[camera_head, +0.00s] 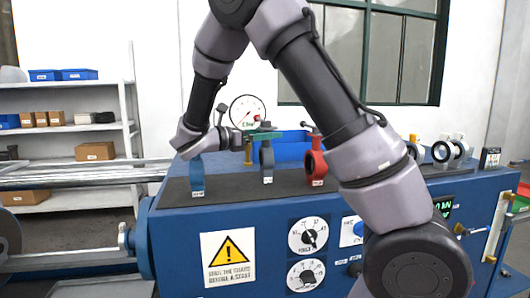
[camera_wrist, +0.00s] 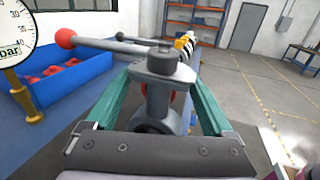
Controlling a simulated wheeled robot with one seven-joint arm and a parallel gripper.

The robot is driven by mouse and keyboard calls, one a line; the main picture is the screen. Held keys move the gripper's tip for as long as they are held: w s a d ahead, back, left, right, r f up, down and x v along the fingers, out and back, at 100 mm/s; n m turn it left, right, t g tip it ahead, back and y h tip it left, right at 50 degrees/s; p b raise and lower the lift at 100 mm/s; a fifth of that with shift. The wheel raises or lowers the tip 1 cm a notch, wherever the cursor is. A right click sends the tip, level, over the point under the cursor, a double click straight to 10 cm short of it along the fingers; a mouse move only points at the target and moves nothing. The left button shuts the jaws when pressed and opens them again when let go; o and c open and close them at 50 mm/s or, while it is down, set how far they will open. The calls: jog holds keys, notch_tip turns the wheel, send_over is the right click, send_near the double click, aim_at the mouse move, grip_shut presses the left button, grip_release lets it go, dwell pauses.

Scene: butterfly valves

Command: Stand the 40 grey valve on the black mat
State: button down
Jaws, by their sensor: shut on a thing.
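A grey valve (camera_wrist: 157,105) with a round body and a lever ending in a red ball fills the middle of the wrist view. My gripper (camera_wrist: 152,98) is shut on it, a green finger on each side of its neck. In the head view my gripper (camera_head: 262,134) reaches right over the bench, and the valve (camera_head: 267,157) hangs or stands upright below the fingers. Whether its base touches the surface I cannot tell. A dark mat-like covering (camera_head: 232,184) lies on the blue bench top. I cannot read the valve's number.
A blue valve (camera_head: 196,176) stands left, below my wrist. A red valve (camera_head: 315,163) stands just right of the held one. A pressure gauge (camera_head: 247,111) and a blue bin (camera_head: 290,147) are behind. More ring-shaped parts (camera_head: 441,151) stand at the bench's right end.

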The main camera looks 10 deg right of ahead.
aim_at(261, 148)
jog(key=shift+f, duration=2.3)
grip_release()
jog(key=shift+s+a, duration=0.1)
jog(key=shift+a, duration=0.1)
jog(key=v, duration=1.1)
jog(key=shift+a, duration=0.25)
jog(key=shift+s, duration=0.1)
